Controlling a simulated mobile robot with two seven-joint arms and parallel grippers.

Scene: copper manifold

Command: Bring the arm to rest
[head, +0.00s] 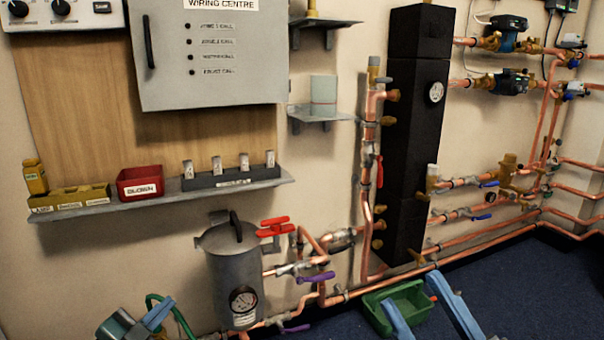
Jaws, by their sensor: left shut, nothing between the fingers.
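My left gripper (168,304) is at the bottom left, its blue fingers together and empty. It points up and right, beside a green hose (180,318) and left of the grey cylindrical vessel (233,265). My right gripper (411,285) is at the bottom right. Its two blue fingers are well apart, one in front of the green tray (372,301) and one to its right. I see nothing held between them. The lower parts of both arms are outside the picture.
A shelf (150,205) holds a red bin (140,183), yellow boxes and several small fittings. Copper pipes with valves run along the wall, past a tall black column (414,140). Purple-handled valves (316,278) project near the vessel. Dark blue floor (500,280) is clear at the right.

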